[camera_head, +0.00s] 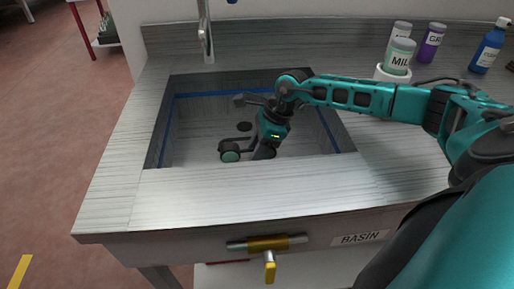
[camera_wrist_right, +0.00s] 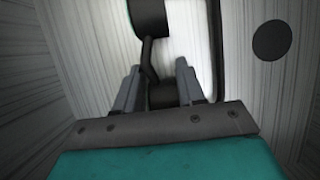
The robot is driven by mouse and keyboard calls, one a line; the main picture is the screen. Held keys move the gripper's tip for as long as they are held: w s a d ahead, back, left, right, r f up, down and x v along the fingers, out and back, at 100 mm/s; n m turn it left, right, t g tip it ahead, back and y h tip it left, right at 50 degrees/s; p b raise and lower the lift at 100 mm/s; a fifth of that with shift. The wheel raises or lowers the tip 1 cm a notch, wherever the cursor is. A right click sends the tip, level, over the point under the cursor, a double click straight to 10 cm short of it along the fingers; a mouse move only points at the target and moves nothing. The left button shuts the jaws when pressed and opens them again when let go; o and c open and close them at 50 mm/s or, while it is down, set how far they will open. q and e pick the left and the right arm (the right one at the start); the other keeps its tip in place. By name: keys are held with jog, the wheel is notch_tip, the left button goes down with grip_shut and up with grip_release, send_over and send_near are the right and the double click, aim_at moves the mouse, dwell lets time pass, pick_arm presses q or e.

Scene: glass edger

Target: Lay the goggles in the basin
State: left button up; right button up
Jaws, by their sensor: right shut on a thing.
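The goggles (camera_head: 230,152) show in the head view as a dark piece with a round, pale green face, low inside the basin (camera_head: 192,95). My right gripper (camera_head: 262,148) reaches down into the basin from the right and is shut on the goggles. In the right wrist view, a dark round part of the goggles (camera_wrist_right: 150,17) lies beyond the fingers of my right gripper (camera_wrist_right: 160,78), and a thin dark bar runs down between them. Part of the goggles is hidden by the gripper. I cannot tell whether they touch the basin floor. My left gripper is not in view.
A dark round drain (camera_head: 244,126) is in the basin floor. A faucet (camera_head: 206,35) stands behind the basin. The front counter is clear.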

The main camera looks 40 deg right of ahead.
jog(key=o, duration=1)
jog(key=shift+o, duration=0.2)
jog(key=p+v, duration=0.1)
jog(key=v, duration=1.1)
jog(key=shift+a+r+p, duration=0.1)
jog(key=shift+r+p, duration=0.05)
jog(key=shift+p, duration=0.2)
